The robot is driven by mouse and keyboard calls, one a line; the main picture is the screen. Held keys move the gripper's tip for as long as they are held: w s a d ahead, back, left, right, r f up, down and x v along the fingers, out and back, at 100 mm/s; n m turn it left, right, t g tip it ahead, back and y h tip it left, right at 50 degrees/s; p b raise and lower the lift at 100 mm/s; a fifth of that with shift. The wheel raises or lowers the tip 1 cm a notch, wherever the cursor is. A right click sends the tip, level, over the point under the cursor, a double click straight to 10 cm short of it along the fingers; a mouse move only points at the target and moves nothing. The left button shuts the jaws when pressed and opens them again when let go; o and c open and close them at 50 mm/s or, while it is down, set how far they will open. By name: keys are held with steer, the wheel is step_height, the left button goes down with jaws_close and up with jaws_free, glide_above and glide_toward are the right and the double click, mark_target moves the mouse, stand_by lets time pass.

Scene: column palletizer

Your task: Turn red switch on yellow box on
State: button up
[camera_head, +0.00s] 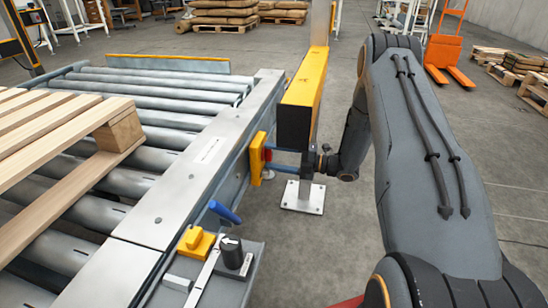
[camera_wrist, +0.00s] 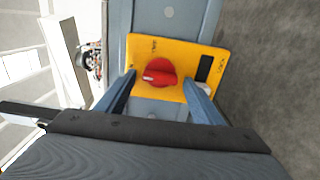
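The yellow box (camera_head: 257,160) is mounted on the side of the roller conveyor frame in the head view. In the wrist view the yellow box (camera_wrist: 195,55) faces me, with the red switch (camera_wrist: 160,73) a round knob near its middle. The knob's pale mark points toward the lower left. My gripper (camera_wrist: 160,93) is open, its two blue-grey fingers to the left and right of the red switch, with gaps on both sides. In the head view my gripper (camera_head: 284,161) reaches left to the box; the switch is mostly hidden there.
A tall yellow and black post guard (camera_head: 304,90) stands just above my gripper in the picture. The conveyor (camera_head: 190,170) with a wooden pallet (camera_head: 60,150) fills the left. A blue-handled lever (camera_head: 225,212) and black knob (camera_head: 232,252) sit on the conveyor's near side.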

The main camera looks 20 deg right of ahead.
steer(key=p+v, duration=0.1)
steer(key=v, duration=0.6)
steer(key=shift+s+d, duration=0.2)
steer(key=shift+d, duration=0.15)
